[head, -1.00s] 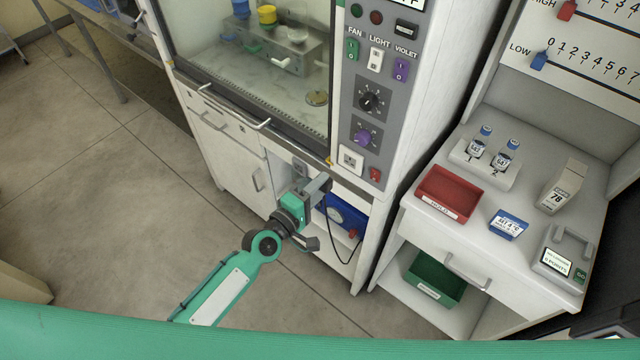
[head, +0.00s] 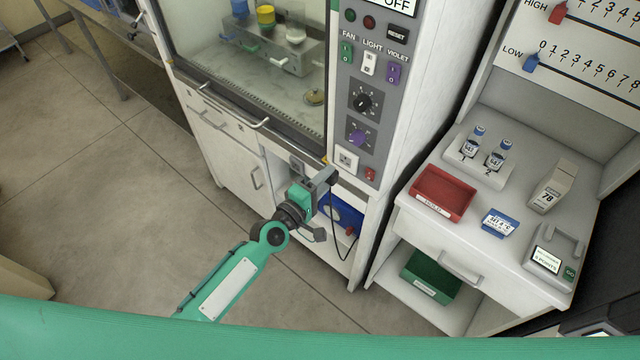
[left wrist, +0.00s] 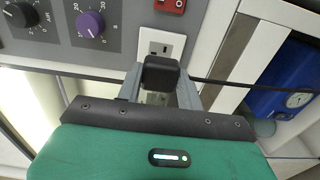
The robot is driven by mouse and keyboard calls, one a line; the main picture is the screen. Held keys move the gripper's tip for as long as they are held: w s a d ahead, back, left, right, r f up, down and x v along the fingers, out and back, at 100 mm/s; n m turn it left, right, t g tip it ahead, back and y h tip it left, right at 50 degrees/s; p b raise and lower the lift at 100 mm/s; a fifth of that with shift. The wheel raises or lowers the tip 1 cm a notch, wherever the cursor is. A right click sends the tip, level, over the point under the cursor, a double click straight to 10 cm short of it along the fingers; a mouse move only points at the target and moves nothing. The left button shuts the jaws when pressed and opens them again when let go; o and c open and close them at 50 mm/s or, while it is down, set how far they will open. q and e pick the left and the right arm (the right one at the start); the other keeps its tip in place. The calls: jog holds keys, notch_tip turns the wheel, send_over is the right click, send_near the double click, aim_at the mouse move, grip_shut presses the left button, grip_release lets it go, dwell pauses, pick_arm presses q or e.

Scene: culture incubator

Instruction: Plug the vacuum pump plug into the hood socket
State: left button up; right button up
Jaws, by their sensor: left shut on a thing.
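My left gripper (head: 328,178) is shut on the black vacuum pump plug (left wrist: 161,72), which shows between its fingers in the left wrist view. The white hood socket (head: 346,159) sits on the lower part of the control panel, just above and right of the fingertips. It also shows in the left wrist view (left wrist: 160,46), just beyond the plug, which partly covers its lower edge. I cannot tell whether plug and socket touch. The blue vacuum pump (head: 343,212) stands in the open lower bay, with a dark cord beside it. My right gripper is not in view.
A red switch (head: 370,173) is right of the socket, and the violet knob (head: 358,136) is above. A side cabinet with a red tray (head: 443,193) stands at right. The floor at left is clear.

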pick_arm(q)
jog(key=shift+x, duration=1.8)
jog(key=shift+w+d, duration=0.3)
jog(key=shift+w, duration=0.1)
dwell(1.0)
jog(key=o, duration=1.4)
jog(key=shift+c, duration=0.2)
jog(key=b+v, duration=0.3)
jog(key=v, duration=1)
jog(key=shift+s+a, duration=0.25)
jog(key=shift+s, duration=0.1)
